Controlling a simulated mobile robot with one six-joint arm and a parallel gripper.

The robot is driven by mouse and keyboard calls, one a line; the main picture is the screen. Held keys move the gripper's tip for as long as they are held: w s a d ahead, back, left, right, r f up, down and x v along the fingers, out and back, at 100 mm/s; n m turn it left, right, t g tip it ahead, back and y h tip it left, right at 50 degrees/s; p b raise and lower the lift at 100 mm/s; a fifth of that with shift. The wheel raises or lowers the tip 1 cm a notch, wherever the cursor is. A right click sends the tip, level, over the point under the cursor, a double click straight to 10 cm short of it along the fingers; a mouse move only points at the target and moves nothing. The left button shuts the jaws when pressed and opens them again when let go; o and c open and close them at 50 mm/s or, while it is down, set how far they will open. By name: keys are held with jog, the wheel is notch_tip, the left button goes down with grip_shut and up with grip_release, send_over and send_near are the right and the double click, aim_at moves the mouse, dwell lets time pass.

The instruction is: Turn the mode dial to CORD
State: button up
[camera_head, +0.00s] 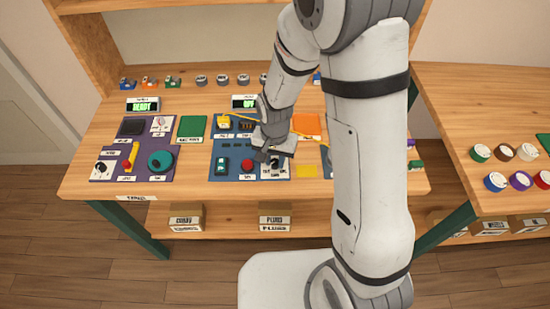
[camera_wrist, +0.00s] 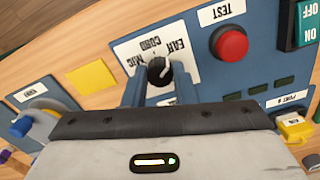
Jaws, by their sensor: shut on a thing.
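The mode dial (camera_wrist: 159,70) is a round black knob with a pale pointer mark on a white plate. CORD, EAR and MIC labels show upside down around it in the wrist view. I cannot tell which label the pointer lines up with. My gripper (camera_wrist: 159,76) is shut on the dial, a finger on each side. In the head view my gripper (camera_head: 266,153) is over the front right part of the blue panel (camera_head: 233,174), and the dial's plate (camera_head: 274,172) shows partly below it.
A red TEST button (camera_wrist: 229,43) and a green OFF switch (camera_wrist: 306,22) are close by on the same panel. A yellow square (camera_wrist: 92,74) lies beside it. A purple panel (camera_head: 145,139) stands to the left in the head view. My arm hides much of the table's right part.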

aim_at(275, 162)
jog(key=shift+n, duration=0.3)
jog(key=n+b, duration=0.2)
jog(key=n, duration=0.2)
jog(key=n+b, duration=0.1)
jog(key=n, duration=0.5)
jog(key=shift+b, duration=0.3)
dwell(0.5)
jog(key=o, duration=1)
jog(key=shift+r, duration=3.95)
